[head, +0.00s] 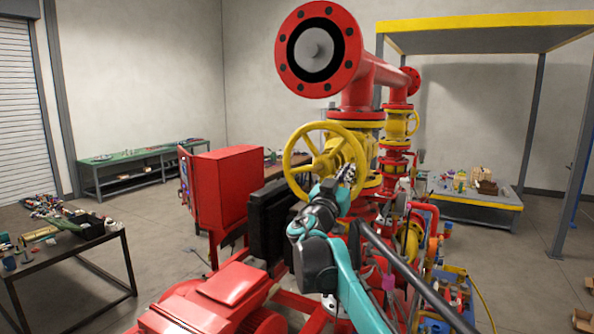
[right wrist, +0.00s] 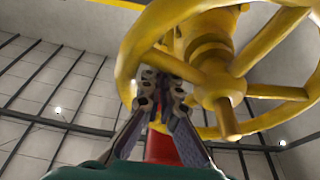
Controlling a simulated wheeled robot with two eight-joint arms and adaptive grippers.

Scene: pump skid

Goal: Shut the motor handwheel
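The motor handwheel (head: 298,152) is a yellow spoked wheel on the front of the red and yellow pump pipework, below the large red flange. It fills the upper right of the right wrist view (right wrist: 288,92), with its hub and spokes showing. My right gripper (head: 346,176) is at the lower right part of the wheel in the head view. In the right wrist view its fingertips (right wrist: 163,84) are close together, overlapping the rim and the end of a spoke. I cannot tell whether they grip the wheel. My left gripper is not in view.
A red box-shaped cabinet (head: 228,190) and a black finned block (head: 270,218) stand left of the wheel. The red flanged pipe (head: 360,85) is above it. Red motor housings (head: 232,285) lie below. A cluttered table (head: 70,262) is at the left, with open floor around.

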